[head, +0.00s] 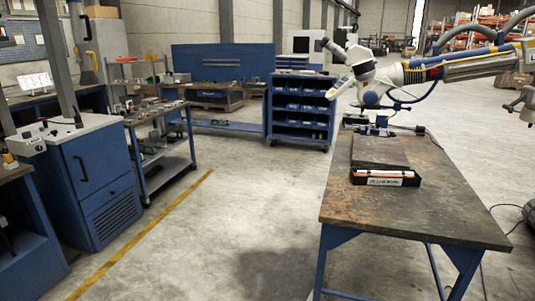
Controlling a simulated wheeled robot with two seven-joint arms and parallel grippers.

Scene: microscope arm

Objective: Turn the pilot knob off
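A white microscope (360,78) with a blue lower part hangs over the workbench at the upper right. It is carried on a thick jointed arm (455,68) with grey, yellow and blue parts that comes in from the right edge. I cannot make out a knob clearly enough to call it the pilot knob. Neither of my grippers shows in the head view.
The workbench (440,205) bears a black tray (385,179) and small devices at its far end. A blue cabinet (97,180) with a control box (26,143) stands left. A blue shelf trolley (300,112) stands behind. The floor between is clear.

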